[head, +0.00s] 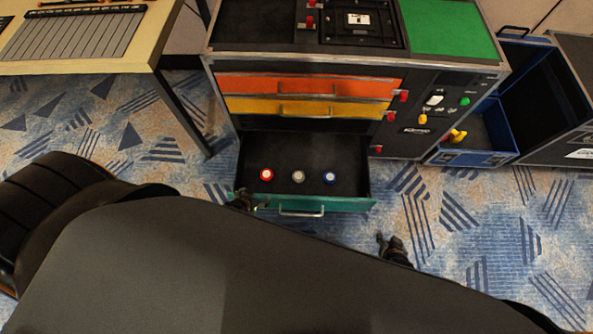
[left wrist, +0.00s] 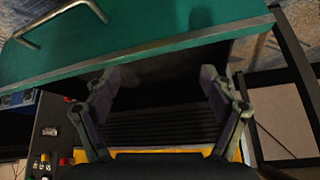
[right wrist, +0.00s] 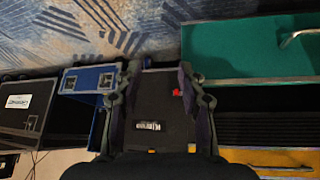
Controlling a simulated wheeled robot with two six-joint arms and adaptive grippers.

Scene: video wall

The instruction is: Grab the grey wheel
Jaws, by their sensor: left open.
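The grey wheel (head: 298,176) lies in the open bottom drawer, between a red wheel (head: 266,174) and a blue wheel (head: 329,178). The drawer has a teal front (head: 345,205), which also shows in the left wrist view (left wrist: 150,45). My left gripper (head: 246,200) is open and empty at the left end of the drawer front, apart from the grey wheel. In the left wrist view its fingers (left wrist: 160,78) are spread; no wheel can be made out there. My right gripper (head: 391,246) is low, right of the drawer; its fingers (right wrist: 158,72) are apart and empty.
Closed orange (head: 300,86) and yellow (head: 260,106) drawers sit above the open one. A dark panel with knobs (head: 422,118) is right of them. A blue case (head: 480,158) stands on the carpet at right, and a table (head: 90,68) at upper left.

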